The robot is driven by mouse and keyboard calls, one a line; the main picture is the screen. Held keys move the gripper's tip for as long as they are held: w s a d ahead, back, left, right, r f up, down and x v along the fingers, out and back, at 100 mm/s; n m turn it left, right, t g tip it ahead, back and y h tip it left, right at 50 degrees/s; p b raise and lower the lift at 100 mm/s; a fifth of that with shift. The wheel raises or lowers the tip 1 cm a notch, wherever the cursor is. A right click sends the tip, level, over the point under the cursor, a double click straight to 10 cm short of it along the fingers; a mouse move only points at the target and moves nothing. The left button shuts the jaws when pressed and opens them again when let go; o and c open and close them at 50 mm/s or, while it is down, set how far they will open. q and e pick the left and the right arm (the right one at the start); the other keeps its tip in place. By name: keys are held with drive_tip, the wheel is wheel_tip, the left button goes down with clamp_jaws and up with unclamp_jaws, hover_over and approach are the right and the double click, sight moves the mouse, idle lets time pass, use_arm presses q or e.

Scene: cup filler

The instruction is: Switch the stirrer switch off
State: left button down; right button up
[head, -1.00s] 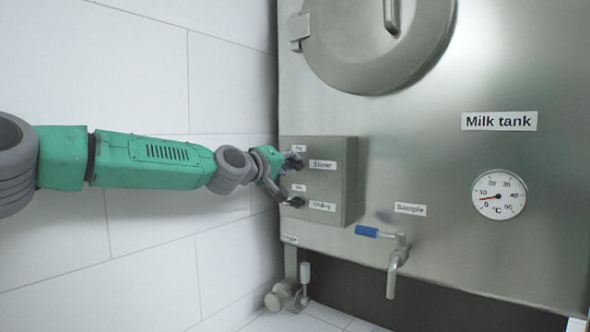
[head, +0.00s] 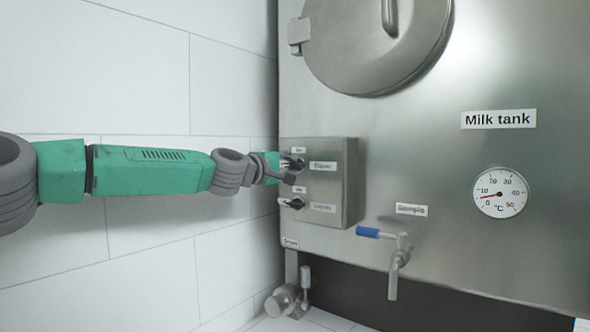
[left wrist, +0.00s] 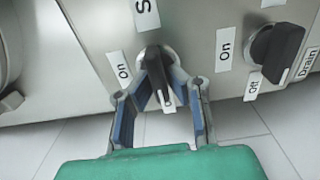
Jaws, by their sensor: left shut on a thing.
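My right gripper is not in view.
A second dark knob (head: 292,203) with its own label is just below on the control box (head: 351,185). A sample tap with a blue handle (head: 368,232) and a drain valve (head: 285,300) are lower down. A tiled wall is on the left.

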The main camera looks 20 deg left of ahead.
use_arm(q)
drive_tip(key=shift+a+f, duration=0.2)
drive_tip(key=shift+f, duration=0.05)
drive_tip(key=c, duration=1.6)
unclamp_jaws()
drive_tip(key=shift+s+a, duration=0.1)
drive_tip(key=shift+a, duration=0.4)
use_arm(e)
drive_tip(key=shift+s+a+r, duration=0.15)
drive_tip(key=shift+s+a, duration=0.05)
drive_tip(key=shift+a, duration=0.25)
use_arm(q)
drive_tip(key=shift+s, duration=0.15)
drive_tip(key=v, duration=1.1)
drive_tip(key=shift+s, duration=0.3)
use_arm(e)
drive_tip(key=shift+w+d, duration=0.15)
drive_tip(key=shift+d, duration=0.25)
